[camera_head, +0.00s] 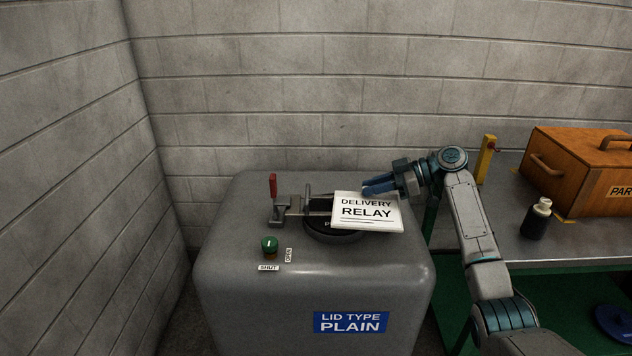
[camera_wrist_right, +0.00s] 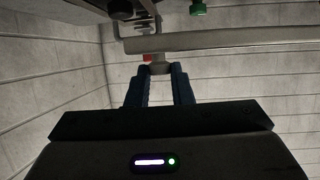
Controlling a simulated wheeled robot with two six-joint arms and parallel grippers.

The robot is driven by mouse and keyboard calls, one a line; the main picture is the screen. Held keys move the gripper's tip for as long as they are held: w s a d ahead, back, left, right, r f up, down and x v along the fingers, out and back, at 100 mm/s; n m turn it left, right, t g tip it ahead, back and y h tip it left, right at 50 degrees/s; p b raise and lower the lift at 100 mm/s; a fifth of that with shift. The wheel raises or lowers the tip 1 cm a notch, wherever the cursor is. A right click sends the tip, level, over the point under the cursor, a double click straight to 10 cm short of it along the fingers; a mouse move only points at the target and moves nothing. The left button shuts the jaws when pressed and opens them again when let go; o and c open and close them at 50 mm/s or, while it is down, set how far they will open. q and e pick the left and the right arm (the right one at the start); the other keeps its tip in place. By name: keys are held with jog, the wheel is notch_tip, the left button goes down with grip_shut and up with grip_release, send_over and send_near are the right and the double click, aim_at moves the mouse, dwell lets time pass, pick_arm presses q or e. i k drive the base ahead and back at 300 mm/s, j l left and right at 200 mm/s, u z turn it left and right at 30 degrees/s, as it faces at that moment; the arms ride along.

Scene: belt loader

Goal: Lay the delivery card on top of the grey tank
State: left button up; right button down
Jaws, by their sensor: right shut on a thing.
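The white delivery card (camera_head: 367,222), printed DELIVERY RELAY, is over the top of the grey tank (camera_head: 225,235), in front of the black round lid (camera_head: 318,232) and partly hiding it. My right gripper (camera_head: 378,184), with blue fingers, is shut on the card's back edge from the right. In the right wrist view the blue fingers (camera_wrist_right: 159,75) close on a pale piece, and the card (camera_wrist_right: 230,40) shows nearly edge-on. I cannot tell whether the card touches the lid or tank. My left gripper is not in view.
A clamp with a red handle (camera_head: 273,186) and a green knob (camera_head: 269,244) stand on the tank. To the right, a bench (camera_head: 490,225) holds a wooden box (camera_head: 575,170), a dark bottle (camera_head: 537,218) and a yellow post (camera_head: 486,158). Block walls close the back and left.

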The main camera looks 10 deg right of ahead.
aim_at(292, 180)
jog(key=i, duration=1)
